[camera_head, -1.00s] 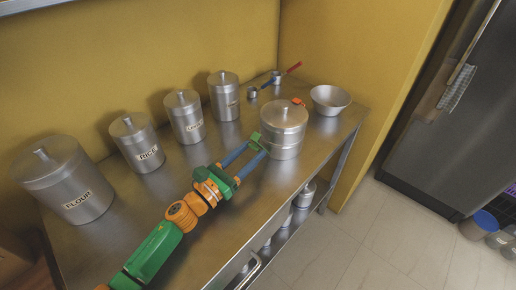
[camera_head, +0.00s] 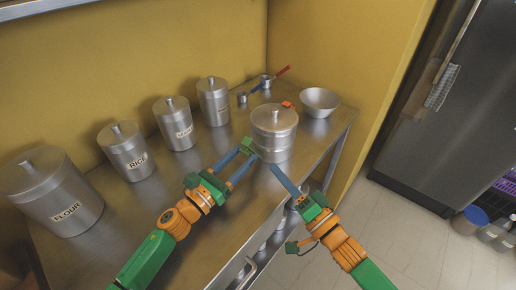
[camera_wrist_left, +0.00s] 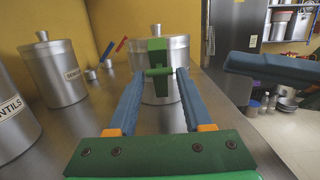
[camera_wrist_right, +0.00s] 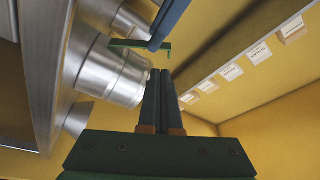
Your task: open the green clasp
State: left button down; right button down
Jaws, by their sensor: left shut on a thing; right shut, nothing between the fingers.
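The steel canister (camera_head: 275,140) with a knobbed lid stands near the table's front edge. Its green clasp (camera_head: 248,146) is on the side facing my left gripper, and also shows in the left wrist view (camera_wrist_left: 157,53). My left gripper (camera_head: 251,154) is shut on the clasp's crossbar. In the right wrist view the clasp (camera_wrist_right: 130,43) juts out from the canister; I cannot tell whether it is still hooked. My right gripper (camera_head: 273,168) is shut and empty, its tips just in front of the canister, apart from the clasp. An orange clasp (camera_head: 288,104) shows on the canister's far side.
Labelled canisters, flour (camera_head: 66,208), rice (camera_head: 138,163) and others, line the back left by the yellow wall. A steel bowl (camera_head: 320,101) stands behind the canister at right. Small cups, one with a red handle (camera_head: 284,70), lie behind. The table's front strip is bare.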

aim_at(252, 151)
pick_arm(q)
jog(key=shift+f, duration=0.15)
pick_arm(e)
jog(key=x, duration=0.8)
jog(key=shift+w+a, duration=0.15)
jog(key=shift+a, duration=0.05)
